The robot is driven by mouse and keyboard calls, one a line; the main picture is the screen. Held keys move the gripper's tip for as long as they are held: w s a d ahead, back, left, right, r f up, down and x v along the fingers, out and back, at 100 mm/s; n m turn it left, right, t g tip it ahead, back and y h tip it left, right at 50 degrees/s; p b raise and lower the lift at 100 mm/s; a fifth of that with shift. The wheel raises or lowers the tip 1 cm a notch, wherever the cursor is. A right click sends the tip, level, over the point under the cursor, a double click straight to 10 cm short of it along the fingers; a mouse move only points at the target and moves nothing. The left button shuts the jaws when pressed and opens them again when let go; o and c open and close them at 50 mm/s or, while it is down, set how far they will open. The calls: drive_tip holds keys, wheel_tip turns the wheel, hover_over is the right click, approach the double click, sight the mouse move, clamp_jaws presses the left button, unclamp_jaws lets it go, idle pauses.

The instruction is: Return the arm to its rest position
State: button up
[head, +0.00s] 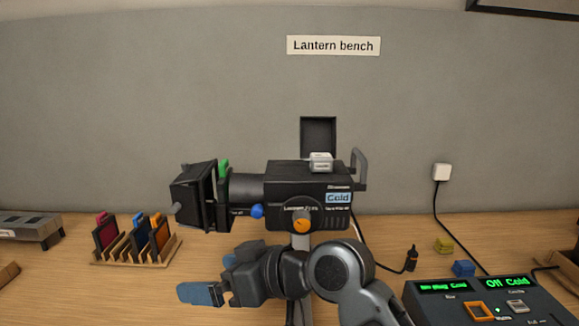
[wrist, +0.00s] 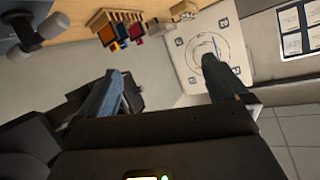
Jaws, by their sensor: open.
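My gripper (head: 203,293) is in front of the bench in the head view, below the black lantern (head: 300,186), its blue-grey fingers pointing left. In the wrist view my gripper (wrist: 161,78) has its two fingers well apart with nothing between them. The lantern stands on a stand, with an orange knob, a blue knob and a display reading "Cold". A green-tabbed piece sits at its front. My arm hides the lower part of the stand.
A wooden rack (head: 135,255) with several coloured filters stands left on the bench; it also shows in the wrist view (wrist: 100,18). A control desk (head: 487,303) with green displays is at the right front. Yellow (head: 443,245) and blue (head: 463,268) blocks lie behind it. Cables run behind.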

drive_tip(key=s+d+f+m+t+h, duration=0.8)
drive_tip(key=s+d+f+m, duration=0.4)
drive_tip(key=s+d+f, duration=0.45)
drive_tip(key=s+d+r+t+h, duration=0.1)
drive_tip(key=s+d+r, duration=0.3)
drive_tip(key=s+d, duration=0.4)
drive_tip(key=s+d+r+t+h, duration=0.1)
drive_tip(key=s+d+r+h, duration=0.2)
drive_tip(key=s+d, duration=0.5)
drive_tip(key=s+b, duration=0.1)
drive_tip(key=s, duration=0.8)
drive_tip(key=shift+d+r+n+h, duration=0.2)
drive_tip(key=shift+r+n+h, duration=0.1)
drive_tip(key=shift+r+n, duration=0.1)
drive_tip(key=shift+f, duration=0.1)
